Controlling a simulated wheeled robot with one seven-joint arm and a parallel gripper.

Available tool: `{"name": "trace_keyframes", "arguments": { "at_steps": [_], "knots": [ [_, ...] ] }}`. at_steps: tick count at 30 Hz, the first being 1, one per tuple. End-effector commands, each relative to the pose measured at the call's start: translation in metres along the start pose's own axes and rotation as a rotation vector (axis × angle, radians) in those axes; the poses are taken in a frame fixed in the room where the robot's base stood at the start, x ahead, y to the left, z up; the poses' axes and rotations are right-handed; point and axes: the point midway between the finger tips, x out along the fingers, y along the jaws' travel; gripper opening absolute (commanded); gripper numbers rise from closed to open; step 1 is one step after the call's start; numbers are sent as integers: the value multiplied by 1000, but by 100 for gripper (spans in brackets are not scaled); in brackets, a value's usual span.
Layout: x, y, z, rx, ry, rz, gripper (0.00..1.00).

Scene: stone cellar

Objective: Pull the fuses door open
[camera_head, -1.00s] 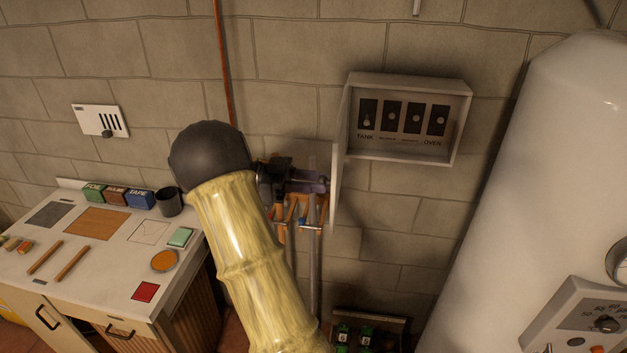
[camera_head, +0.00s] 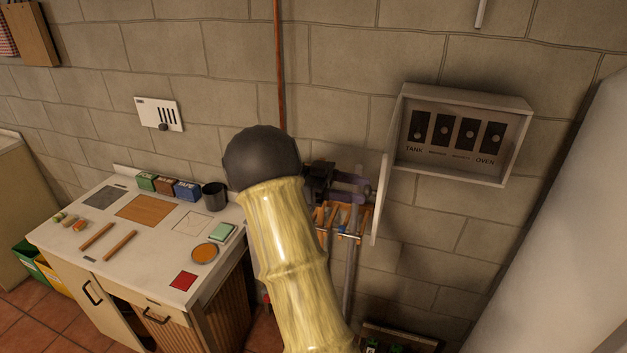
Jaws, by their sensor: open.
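The fuse box (camera_head: 507,105) is a pale grey box on the stone wall, right of centre. Its front is uncovered and shows several black switches, with the labels TANK and OVEN below. The fuses door (camera_head: 380,200) stands out from the box's left side and shows nearly edge-on. My gripper (camera_head: 368,190) is open, just left of the door at about its middle height.
A rack with orange parts (camera_head: 328,214) is on the wall below and behind my gripper. A white workbench (camera_head: 150,252) with small boxes, a dark cup (camera_head: 214,196) and tools stands at left. A large white tank (camera_head: 560,270) fills the right side. Bare wall lies below the fuse box.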

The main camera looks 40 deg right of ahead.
Motion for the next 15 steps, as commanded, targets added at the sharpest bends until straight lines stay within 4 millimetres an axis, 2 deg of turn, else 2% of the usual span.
{"name": "trace_keyframes", "arguments": {
  "at_steps": [9,15],
  "knots": [
    [-58,0,2,0,0,-4,48],
    [-88,0,1,1,2,-3,48]
  ]
}}
